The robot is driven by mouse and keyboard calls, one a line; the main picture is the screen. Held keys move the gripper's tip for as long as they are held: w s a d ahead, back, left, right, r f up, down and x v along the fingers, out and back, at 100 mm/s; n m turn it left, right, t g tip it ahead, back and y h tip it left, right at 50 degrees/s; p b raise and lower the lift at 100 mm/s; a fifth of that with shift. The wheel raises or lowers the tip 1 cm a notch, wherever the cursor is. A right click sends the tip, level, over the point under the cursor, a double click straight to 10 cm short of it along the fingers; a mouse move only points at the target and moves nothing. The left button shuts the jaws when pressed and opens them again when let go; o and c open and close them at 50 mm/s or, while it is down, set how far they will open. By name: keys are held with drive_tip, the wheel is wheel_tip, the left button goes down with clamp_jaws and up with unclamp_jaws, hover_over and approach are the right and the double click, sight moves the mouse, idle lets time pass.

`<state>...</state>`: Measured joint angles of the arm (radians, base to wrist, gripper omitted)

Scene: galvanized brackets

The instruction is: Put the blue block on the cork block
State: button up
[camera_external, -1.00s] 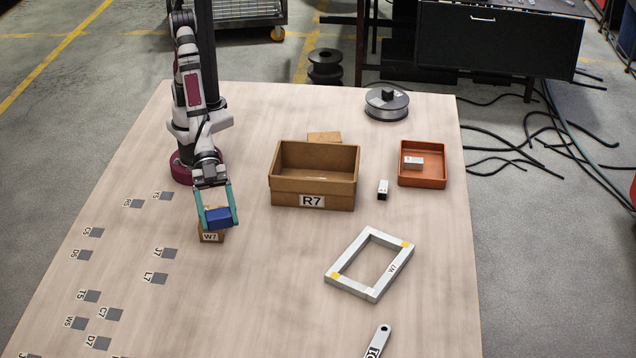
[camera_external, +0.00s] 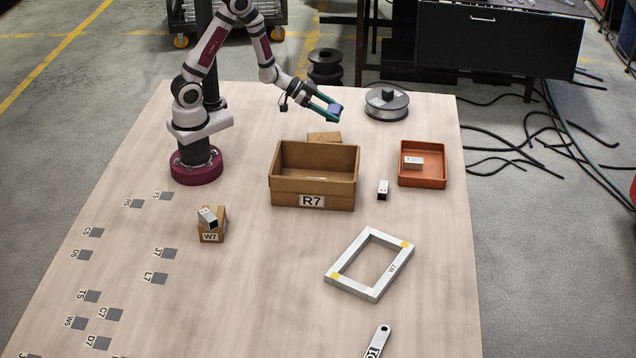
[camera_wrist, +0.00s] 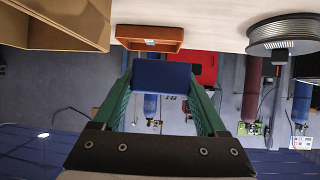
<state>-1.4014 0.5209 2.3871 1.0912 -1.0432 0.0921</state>
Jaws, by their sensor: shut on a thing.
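The blue block (camera_external: 335,108) is held between the teal fingers of my gripper (camera_external: 331,112), raised above the far part of the table. It also shows gripped in the wrist view (camera_wrist: 162,76). A brown block labelled W7 (camera_external: 211,237) stands at the left of the table, with a small metal bracket (camera_external: 208,217) tilted on its top. Another tan block (camera_external: 324,137) lies behind the R7 bin and is partly hidden by it. I cannot tell for sure which of the two is cork. My gripper is beyond and above the tan block, apart from it.
A brown R7 bin (camera_external: 313,200) stands mid-table. An orange tray (camera_external: 422,183) holding a bracket is at right, with another bracket (camera_external: 383,189) left of it. A spool (camera_external: 387,104) stands at the far edge, a metal frame (camera_external: 369,264) nearer. The front left has flat grey labels.

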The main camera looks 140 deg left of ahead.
hover_over(324, 136)
wheel_tip(324, 136, down, 2)
drive_tip(key=shift+n+g+y, duration=0.4)
drive_tip(key=shift+n, duration=0.1)
wheel_tip(324, 136, down, 8)
drive_tip(key=shift+w+f, duration=0.1)
drive_tip(key=o, duration=1.4)
drive_tip(key=shift+f, duration=0.1)
drive_tip(key=shift+o, duration=0.2)
drive_tip(key=v, duration=0.7)
drive_tip(key=shift+d+r, duration=0.15)
drive_tip(key=shift+r, duration=0.1)
